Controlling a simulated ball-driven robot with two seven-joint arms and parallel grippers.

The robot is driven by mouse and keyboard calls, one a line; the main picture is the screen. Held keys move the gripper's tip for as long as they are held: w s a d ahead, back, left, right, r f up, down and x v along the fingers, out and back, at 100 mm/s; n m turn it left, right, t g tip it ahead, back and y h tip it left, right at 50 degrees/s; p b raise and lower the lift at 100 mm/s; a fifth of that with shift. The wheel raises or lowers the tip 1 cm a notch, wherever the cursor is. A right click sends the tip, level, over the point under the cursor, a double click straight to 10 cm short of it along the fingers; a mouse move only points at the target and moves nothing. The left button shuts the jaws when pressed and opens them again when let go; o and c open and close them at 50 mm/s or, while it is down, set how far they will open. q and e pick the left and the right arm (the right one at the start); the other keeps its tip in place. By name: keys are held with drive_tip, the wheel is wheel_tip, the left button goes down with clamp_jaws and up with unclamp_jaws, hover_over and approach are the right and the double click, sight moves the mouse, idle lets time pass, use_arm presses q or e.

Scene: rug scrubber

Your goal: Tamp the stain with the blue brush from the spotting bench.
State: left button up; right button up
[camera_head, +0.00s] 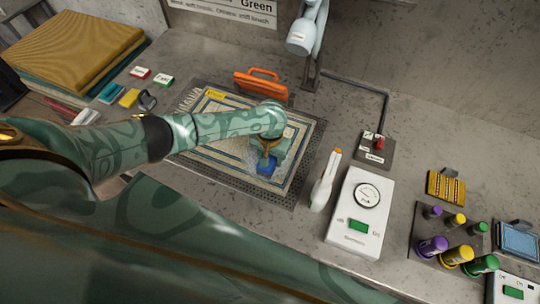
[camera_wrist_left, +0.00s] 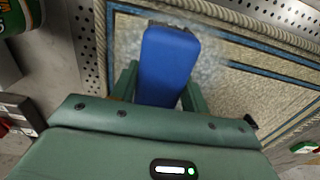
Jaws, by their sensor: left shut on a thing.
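My left gripper (camera_head: 270,148) points down over the patterned rug (camera_head: 215,150) and is shut on the blue brush (camera_head: 265,166). In the left wrist view the blue brush (camera_wrist_left: 170,62) stands between the two green fingers (camera_wrist_left: 160,88), over the rug (camera_wrist_left: 240,85). The brush is low over the rug's lower right part. I cannot tell whether its bristles touch the rug. A pale hazy patch (camera_head: 240,165) shows beside the brush, but the stain itself is not clear and may be hidden. My right gripper is not in view.
The rug lies on a perforated plate (camera_head: 302,160). An orange-handled tool (camera_head: 262,84) stands behind it. A white spray bottle (camera_head: 325,182) and a white gauge box (camera_head: 357,215) stand to the right. Purple, yellow and green bottles (camera_head: 456,255) stand farther right. Small coloured blocks (camera_head: 130,97) lie left.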

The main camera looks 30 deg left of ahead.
use_arm(q)
drive_tip(key=shift+f+b, duration=0.35)
drive_tip(key=shift+f, duration=0.2)
drive_tip(key=shift+p, duration=0.4)
idle(1.5)
wheel_tip(320, 180, up, 7)
drive_tip(key=p, duration=0.8)
drive_tip(key=shift+w, duration=0.15)
